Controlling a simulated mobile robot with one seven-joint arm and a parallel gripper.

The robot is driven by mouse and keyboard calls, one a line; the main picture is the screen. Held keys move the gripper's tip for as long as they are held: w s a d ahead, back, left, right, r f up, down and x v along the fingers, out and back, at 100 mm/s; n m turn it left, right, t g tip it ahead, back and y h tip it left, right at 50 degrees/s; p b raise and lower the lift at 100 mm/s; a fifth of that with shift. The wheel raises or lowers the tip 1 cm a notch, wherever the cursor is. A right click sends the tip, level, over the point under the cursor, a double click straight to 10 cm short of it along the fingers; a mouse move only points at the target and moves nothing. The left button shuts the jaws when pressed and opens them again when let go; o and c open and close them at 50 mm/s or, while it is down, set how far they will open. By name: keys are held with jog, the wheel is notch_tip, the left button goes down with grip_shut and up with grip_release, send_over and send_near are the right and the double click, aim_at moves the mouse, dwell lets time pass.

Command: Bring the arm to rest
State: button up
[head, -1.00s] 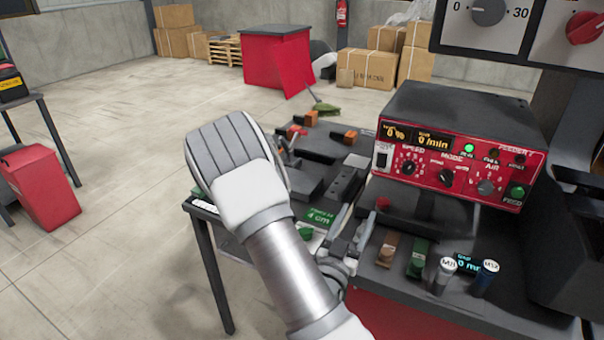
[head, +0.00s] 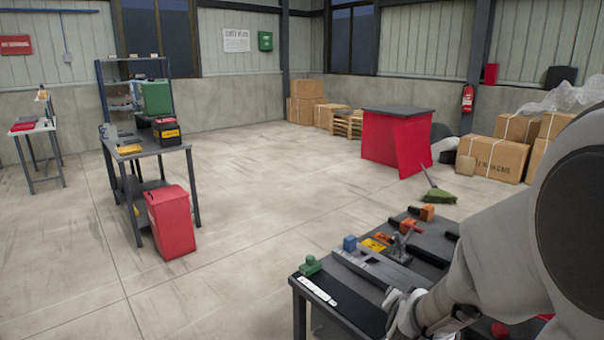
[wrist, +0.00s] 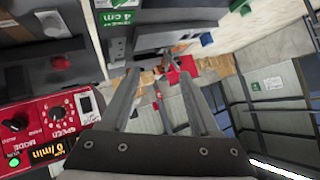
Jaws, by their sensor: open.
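My gripper shows in the wrist view (wrist: 165,95) with its two long grey fingers spread apart and nothing between them. In the head view my white and grey arm fills the lower right, over the near edge of the workbench (head: 345,307). The fingertips cannot be made out there. The wrist view looks across the bench, with the red control panel (wrist: 45,130) at lower left and a green "4 cm" label (wrist: 122,18) near the top.
The workbench holds small parts, among them a green one (head: 311,265) and a blue one (head: 349,243). A red bin (head: 171,222) stands beside a grey table (head: 150,148) at left. A red cabinet (head: 397,140) and cardboard boxes (head: 495,157) are behind.

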jog(key=s+a+r+n+g+y+p, duration=0.1)
jog(key=s+a+r+n+y+p, duration=0.2)
jog(key=a+r, duration=0.35)
jog(key=s+r+n+g, duration=0.1)
jog(key=s+r+n, duration=0.1)
jog(key=s, duration=0.4)
jog(key=s+r+n+g+p, duration=0.1)
jog(key=s+r+n, duration=0.1)
jog(key=s+r, duration=0.2)
jog(key=s+r+n+g+p, duration=0.1)
jog(key=s+r+g, duration=0.1)
jog(key=s, duration=0.6)
jog(key=shift+s+r+n, duration=0.4)
jog(key=shift+r, duration=0.4)
